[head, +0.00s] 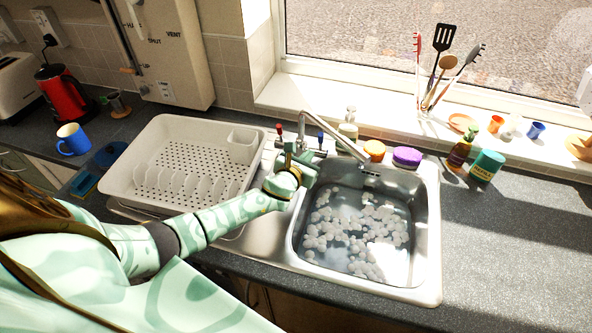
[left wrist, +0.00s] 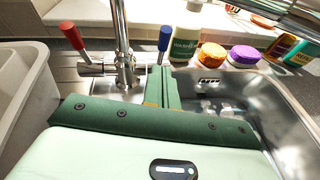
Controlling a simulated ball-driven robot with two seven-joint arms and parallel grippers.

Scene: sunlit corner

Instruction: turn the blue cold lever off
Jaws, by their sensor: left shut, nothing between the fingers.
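The blue cold lever (head: 321,137) stands on the right side of the tap (head: 303,125), behind the sink. In the left wrist view the blue lever (left wrist: 164,39) points up, close to upright. The red lever (left wrist: 71,36) is on the tap's left side and leans left; it also shows in the head view (head: 279,129). My left gripper (head: 300,155) is shut and empty, in front of the tap. In the left wrist view its green fingers (left wrist: 161,82) are just below and in front of the blue lever. I cannot tell whether they touch it.
The sink (head: 432,225) holds water and suds on the right. A white dish rack (head: 150,190) stands left of the tap. A soap bottle (left wrist: 187,35), an orange sponge or tub (left wrist: 211,54) and a purple one (left wrist: 244,55) line the sink's back.

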